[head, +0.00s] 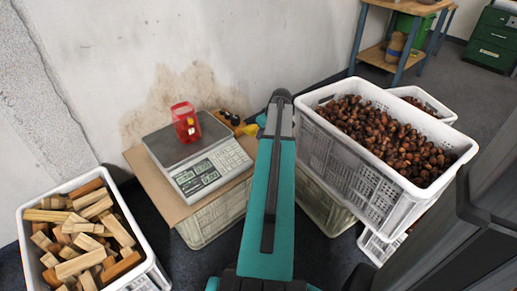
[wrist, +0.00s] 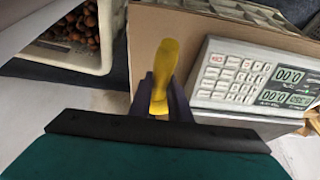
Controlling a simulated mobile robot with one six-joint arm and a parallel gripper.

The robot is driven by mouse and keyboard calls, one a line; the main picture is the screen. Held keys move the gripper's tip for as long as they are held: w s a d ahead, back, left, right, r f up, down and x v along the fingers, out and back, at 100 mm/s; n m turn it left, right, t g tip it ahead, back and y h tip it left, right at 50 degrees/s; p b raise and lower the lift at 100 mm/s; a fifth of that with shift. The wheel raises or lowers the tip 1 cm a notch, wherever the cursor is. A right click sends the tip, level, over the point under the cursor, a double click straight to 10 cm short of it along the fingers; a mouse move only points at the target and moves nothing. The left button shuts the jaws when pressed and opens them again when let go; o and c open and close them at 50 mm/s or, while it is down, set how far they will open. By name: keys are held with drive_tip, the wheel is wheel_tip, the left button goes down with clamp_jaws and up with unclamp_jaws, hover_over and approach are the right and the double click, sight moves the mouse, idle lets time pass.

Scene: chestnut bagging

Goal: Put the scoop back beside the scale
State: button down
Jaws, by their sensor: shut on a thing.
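The scale (head: 195,160) stands on a cardboard-topped crate by the wall, and its keypad and display show in the wrist view (wrist: 255,80). My gripper (wrist: 160,95) is shut on the yellow handle of the scoop (wrist: 164,62), beside the keypad side of the scale. Only the handle shows; the rest of the scoop is hidden, so I cannot tell whether it touches the cardboard. In the head view a yellow piece (head: 248,129) shows just right of the scale, by my arm, which hides most of my gripper.
A red net bag (head: 185,121) is on the scale. Small dark items (head: 229,116) lie behind it on the cardboard (head: 150,172). A crate of chestnuts (head: 345,147) stands close on the right. A crate of wood blocks (head: 148,268) is at the left.

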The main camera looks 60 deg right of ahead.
drive_tip(key=shift+f+b, duration=0.45)
drive_tip(key=shift+f, duration=1.35)
drive_tip(key=shift+f+b, duration=0.95)
drive_tip(key=shift+f, duration=1.5)
drive_tip(key=shift+f, duration=0.15)
drive_tip(key=c, duration=1.7)
unclamp_jaws()
drive_tip(key=shift+o, duration=0.2)
drive_tip(key=shift+r, duration=0.2)
drive_tip(key=p+v, duration=0.3)
drive_tip(key=v, duration=0.9)
drive_tip(key=shift+p, duration=0.35)
